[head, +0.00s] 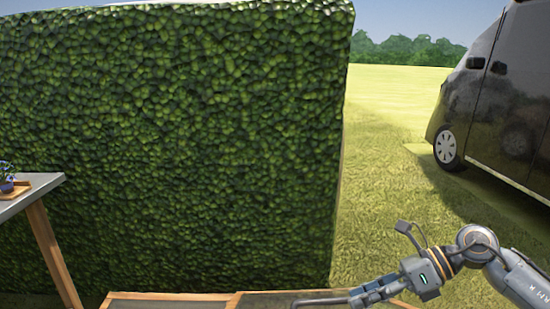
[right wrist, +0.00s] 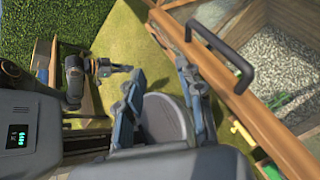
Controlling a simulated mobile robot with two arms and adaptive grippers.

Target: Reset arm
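My right arm comes in from the right in the head view, with its gripper (head: 368,292) low over the wooden edge at the bottom. In the right wrist view the two fingers of this gripper (right wrist: 159,72) stand apart, with nothing held between them. A round grey surface (right wrist: 165,118) shows behind the fingers. What looks like my left arm and gripper (right wrist: 107,68) shows small at the upper left of the right wrist view, and its finger state is unclear. No left gripper shows in the head view.
A wooden box with gravel (right wrist: 270,55) and a dark handle (right wrist: 222,58) lies right of the right gripper. A tall hedge (head: 170,140) fills the left. A table (head: 25,195) holds a potted purple flower (head: 6,178). A dark van (head: 500,100) stands on open grass.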

